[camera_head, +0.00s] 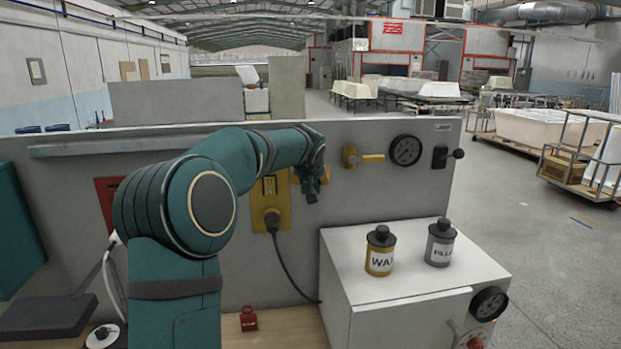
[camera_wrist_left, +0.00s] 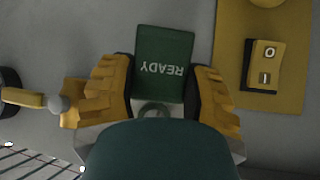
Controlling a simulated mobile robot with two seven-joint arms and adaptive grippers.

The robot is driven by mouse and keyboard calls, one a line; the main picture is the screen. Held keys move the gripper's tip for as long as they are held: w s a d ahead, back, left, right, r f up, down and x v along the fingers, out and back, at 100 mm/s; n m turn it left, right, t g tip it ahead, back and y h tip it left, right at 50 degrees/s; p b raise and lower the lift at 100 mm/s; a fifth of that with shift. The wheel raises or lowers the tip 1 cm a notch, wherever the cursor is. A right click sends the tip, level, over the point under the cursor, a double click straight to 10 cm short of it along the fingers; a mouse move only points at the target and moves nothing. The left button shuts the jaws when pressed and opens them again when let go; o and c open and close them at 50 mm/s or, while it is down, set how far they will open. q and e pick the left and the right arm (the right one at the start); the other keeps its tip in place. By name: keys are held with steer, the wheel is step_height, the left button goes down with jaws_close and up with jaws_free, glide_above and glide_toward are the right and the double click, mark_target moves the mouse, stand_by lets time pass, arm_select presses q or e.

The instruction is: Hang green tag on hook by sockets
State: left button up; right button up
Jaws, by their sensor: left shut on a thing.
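My left gripper (camera_wrist_left: 158,92) is shut on the green tag (camera_wrist_left: 165,65), which reads READY upside down in the left wrist view. A grey ring (camera_wrist_left: 155,109) shows at one end of the tag. In the head view the left gripper (camera_head: 309,184) is close to the grey panel, just right of the yellow socket plate (camera_head: 271,204). That plate also shows in the left wrist view (camera_wrist_left: 290,100), beside the tag and apart from it. I cannot make out the hook in either view. My right gripper is not in view.
A black plug (camera_head: 272,219) with a cable is in the socket plate. The WAX can (camera_head: 381,254) and a grey can (camera_head: 439,244) stand on a white cabinet (camera_head: 345,285).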

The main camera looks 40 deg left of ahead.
arm_select(q)
steer(key=o, duration=1.2)
steer(key=v, duration=1.2)
